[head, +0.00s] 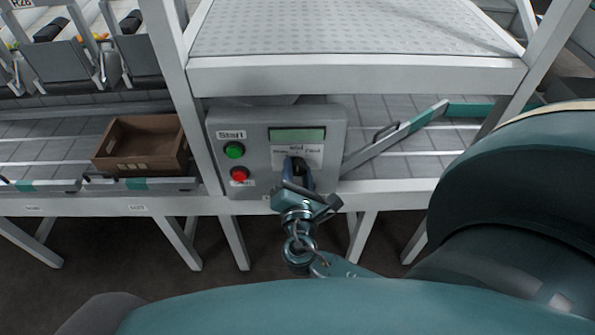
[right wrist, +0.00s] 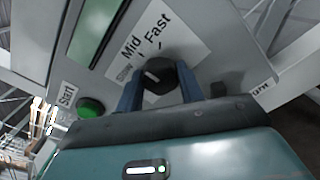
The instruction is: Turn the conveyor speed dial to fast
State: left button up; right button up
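The speed dial (right wrist: 158,76) is a round black knob on a grey control box (head: 335,135). Its label (right wrist: 140,45) reads Slow, Mid and Fast. The dial's white mark points to the label's left part, around Slow; the exact setting is hard to tell. My right gripper (head: 297,172) is at the box's lower front and covers the dial in the head view. In the right wrist view its two blue fingers (right wrist: 160,88) stand on either side of the dial, seemingly touching it. My left gripper is out of view.
A brown crate (head: 112,167) stands on the conveyor at left. A metal shelf (head: 360,76) overhangs the box.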

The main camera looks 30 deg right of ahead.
jog(key=c, duration=0.4)
